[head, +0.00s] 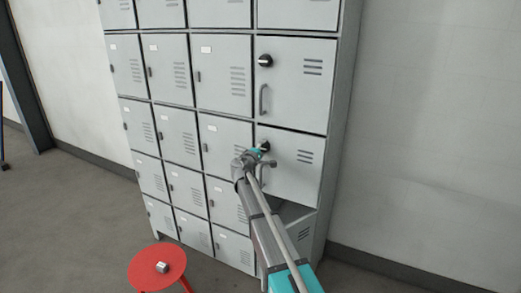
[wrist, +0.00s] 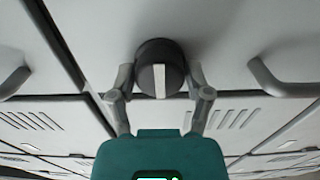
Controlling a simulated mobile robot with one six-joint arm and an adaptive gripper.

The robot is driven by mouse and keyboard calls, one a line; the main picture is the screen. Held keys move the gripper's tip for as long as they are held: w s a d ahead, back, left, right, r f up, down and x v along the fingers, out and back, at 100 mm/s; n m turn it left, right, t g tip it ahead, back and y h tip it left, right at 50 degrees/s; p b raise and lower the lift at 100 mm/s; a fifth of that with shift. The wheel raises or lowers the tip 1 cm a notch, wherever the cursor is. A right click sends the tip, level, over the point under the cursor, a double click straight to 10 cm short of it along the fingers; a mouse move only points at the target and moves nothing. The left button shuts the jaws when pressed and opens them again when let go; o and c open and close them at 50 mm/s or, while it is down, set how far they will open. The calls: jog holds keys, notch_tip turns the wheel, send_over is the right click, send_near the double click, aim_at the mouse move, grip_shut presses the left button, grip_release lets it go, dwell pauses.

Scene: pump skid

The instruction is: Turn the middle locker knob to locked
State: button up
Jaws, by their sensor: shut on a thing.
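The middle locker knob (wrist: 160,68) is a round dark knob with a white bar, on a grey locker door (head: 292,180) in the right column. In the wrist view the white bar runs up and down the picture. My gripper (wrist: 160,82) has one finger on each side of the knob and is shut on it. In the head view my gripper (head: 257,153) is at the knob (head: 265,145) and covers part of it. The middle door's handle (head: 266,174) is just below, partly behind my arm. The door looks closed.
Above is another locker door with a black knob (head: 265,61) and a long handle (head: 263,100). Below, a lower compartment (head: 290,213) looks open, partly hidden by my arm. A red stool (head: 145,270) with a small metal object (head: 162,267) stands at the front left. Floor to the left is clear.

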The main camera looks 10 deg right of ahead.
jog(key=shift+w, duration=0.15)
jog(key=o, duration=1.2)
jog(key=shift+s, duration=0.2)
jog(key=shift+s+a, duration=0.35)
jog(key=shift+s, duration=0.15)
jog(key=v, duration=1)
jog(key=shift+s+a, duration=0.2)
